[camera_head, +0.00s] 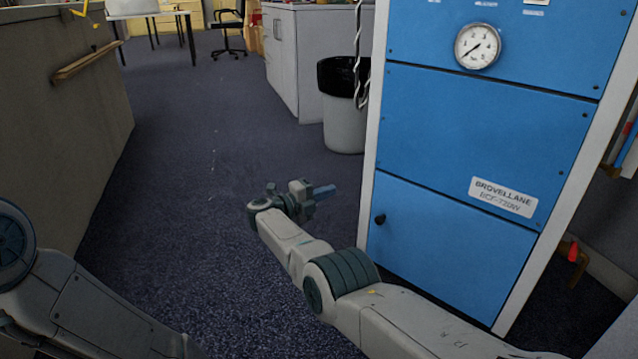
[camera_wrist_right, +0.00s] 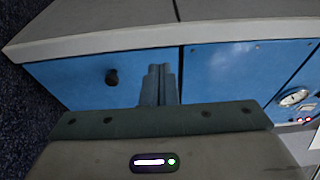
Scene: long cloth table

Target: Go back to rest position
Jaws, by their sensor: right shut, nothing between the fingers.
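My right gripper (camera_head: 325,191) is in the head view, held out in front of the blue cabinet (camera_head: 470,135), over the floor and left of the cabinet's lower door. Its blue-grey fingers are together with nothing between them. In the right wrist view the closed fingers (camera_wrist_right: 160,84) point toward the blue cabinet front (camera_wrist_right: 85,78), near a black knob (camera_wrist_right: 112,77). The gap between fingertips and cabinet is hard to judge. My left arm shows at the lower left of the head view; its gripper is out of the frame.
The cabinet carries a round gauge (camera_head: 478,46) and a label plate (camera_head: 503,197). A grey bin with a black liner (camera_head: 343,115) stands behind it. A grey partition (camera_head: 60,120) is at left. Open carpet (camera_head: 190,200) lies between.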

